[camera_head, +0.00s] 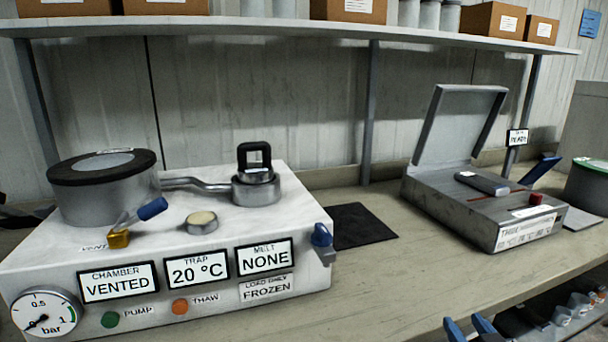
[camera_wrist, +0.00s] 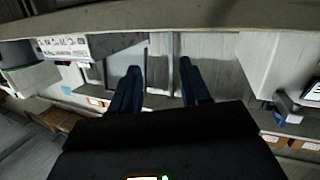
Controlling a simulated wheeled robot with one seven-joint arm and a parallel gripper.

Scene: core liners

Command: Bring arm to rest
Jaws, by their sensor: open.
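My gripper (camera_wrist: 161,90) shows in the wrist view with its two dark blue fingers apart and nothing between them. In the head view, the blue fingertips of my gripper (camera_head: 469,329) just enter at the bottom edge, right of centre, in front of the bench. The rest of my arm is out of the head view. The wrist view looks upside down, with a bench edge (camera_wrist: 200,20) across its top.
A white freeze-drying unit (camera_head: 290,215) stands left on the bench, its display reading "VENTED". A grey box with a raised lid (camera_head: 460,125) stands right. A black mat (camera_head: 358,226) lies between them. A shelf (camera_head: 300,29) runs above. Items sit low at bottom right.

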